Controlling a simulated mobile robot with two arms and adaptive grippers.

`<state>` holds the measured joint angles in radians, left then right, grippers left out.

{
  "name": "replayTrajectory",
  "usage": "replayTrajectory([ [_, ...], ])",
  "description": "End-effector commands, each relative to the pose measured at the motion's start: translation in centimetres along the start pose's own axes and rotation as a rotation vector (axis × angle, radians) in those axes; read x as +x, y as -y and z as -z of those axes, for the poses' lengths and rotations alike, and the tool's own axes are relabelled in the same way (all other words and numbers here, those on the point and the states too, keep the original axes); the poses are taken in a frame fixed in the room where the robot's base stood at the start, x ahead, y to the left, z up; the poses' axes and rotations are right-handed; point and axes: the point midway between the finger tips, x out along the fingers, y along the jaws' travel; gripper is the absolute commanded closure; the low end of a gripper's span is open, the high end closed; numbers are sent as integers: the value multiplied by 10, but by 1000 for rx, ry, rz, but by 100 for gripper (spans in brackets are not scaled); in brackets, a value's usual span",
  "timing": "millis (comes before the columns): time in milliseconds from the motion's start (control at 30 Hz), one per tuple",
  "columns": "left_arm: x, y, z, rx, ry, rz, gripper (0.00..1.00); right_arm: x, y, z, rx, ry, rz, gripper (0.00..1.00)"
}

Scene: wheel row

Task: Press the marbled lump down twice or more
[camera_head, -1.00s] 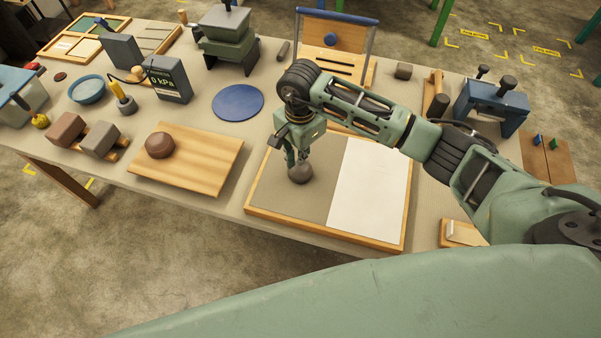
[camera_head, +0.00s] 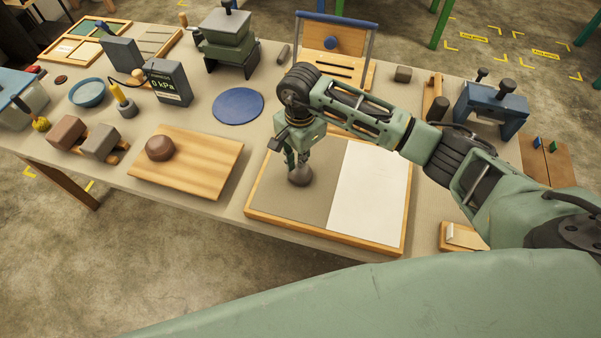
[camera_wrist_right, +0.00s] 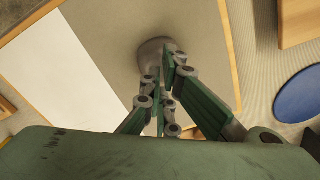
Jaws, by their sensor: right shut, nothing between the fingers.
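A small grey lump (camera_head: 300,179), which I take for the marbled lump, sits on the grey-brown half of a wood-framed board (camera_head: 262,203). Its marbling is too small to make out. My right gripper (camera_head: 298,163) is shut and points down, its fingertips on the top of the lump, not around it. In the right wrist view the lump (camera_wrist_right: 154,49) shows beyond the fingertips (camera_wrist_right: 165,62), which partly hide it. My left gripper is not in view.
The board's other half is a white panel (camera_head: 367,190). To the left, a brown lump (camera_head: 160,147) sits on a wooden board (camera_head: 205,178). A blue disc (camera_head: 238,105) and a dark gauge box (camera_head: 168,80) reading 0 kPa stand behind. My right arm crosses over the table's right side.

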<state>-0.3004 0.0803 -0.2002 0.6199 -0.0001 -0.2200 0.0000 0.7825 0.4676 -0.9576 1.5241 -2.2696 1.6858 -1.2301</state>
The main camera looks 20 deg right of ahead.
Motion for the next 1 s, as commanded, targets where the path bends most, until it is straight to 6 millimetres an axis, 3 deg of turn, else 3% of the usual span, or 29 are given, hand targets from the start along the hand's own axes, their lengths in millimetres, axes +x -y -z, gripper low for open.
replayTrajectory([
  [1000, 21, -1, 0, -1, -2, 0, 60, 21, 0, 0, 1, 0, 0, 100],
])
